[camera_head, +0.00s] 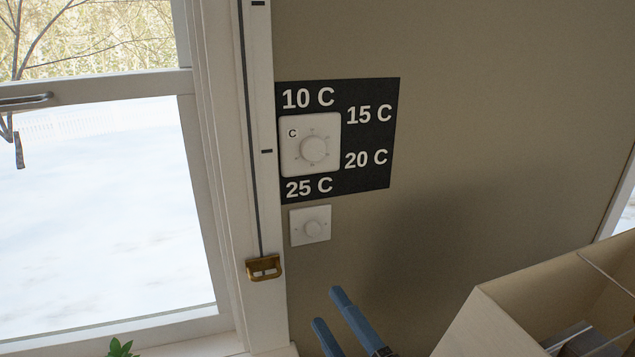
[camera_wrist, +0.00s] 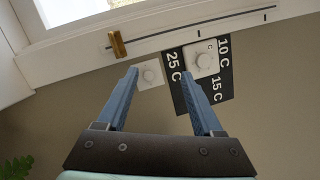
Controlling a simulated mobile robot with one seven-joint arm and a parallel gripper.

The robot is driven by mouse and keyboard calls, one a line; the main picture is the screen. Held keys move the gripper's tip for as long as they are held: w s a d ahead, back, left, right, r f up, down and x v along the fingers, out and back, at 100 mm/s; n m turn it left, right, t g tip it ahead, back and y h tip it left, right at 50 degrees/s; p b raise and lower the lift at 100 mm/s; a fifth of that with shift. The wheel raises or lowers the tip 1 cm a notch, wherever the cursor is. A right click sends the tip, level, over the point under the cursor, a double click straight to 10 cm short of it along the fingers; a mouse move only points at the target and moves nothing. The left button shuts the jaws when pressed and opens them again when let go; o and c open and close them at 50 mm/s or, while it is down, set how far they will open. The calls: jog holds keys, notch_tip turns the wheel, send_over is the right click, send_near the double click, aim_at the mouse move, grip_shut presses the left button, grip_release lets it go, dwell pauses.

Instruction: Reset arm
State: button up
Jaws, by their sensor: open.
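A white thermostat dial (camera_head: 314,149) sits on a black panel (camera_head: 372,137) marked 10 C, 15 C, 20 C and 25 C. I cannot tell the exact distance to the wall.
A window (camera_head: 95,200) with a white frame is at left. A brass handle (camera_head: 264,267) sits on a dark vertical track on the frame. An open beige box (camera_head: 500,318) stands at bottom right. A green plant (camera_head: 122,348) shows at the bottom edge. The wall right of the panel is bare.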

jog(key=w+a+r+n+t+h, duration=0.1)
jog(key=a+r+n+t+h, duration=0.1)
jog(key=r+n, duration=0.65)
jog(key=w+a+r+n+t+h, duration=0.15)
jog(key=r+n, duration=0.25)
jog(key=r, duration=0.9)
jog(key=s+r+n+t+h, duration=0.1)
jog(key=s+r+t+h, duration=0.2)
jog(key=s+r, duration=0.2)
jog(key=s+d+r+n+t+h, duration=0.1)
jog(key=s+r+n+t+h, duration=0.1)
jog(key=s+r, duration=0.4)
notch_tip(320, 180, up, 5)
jog(key=shift+t+h, duration=0.65)
jog(key=shift+s, duration=0.15)
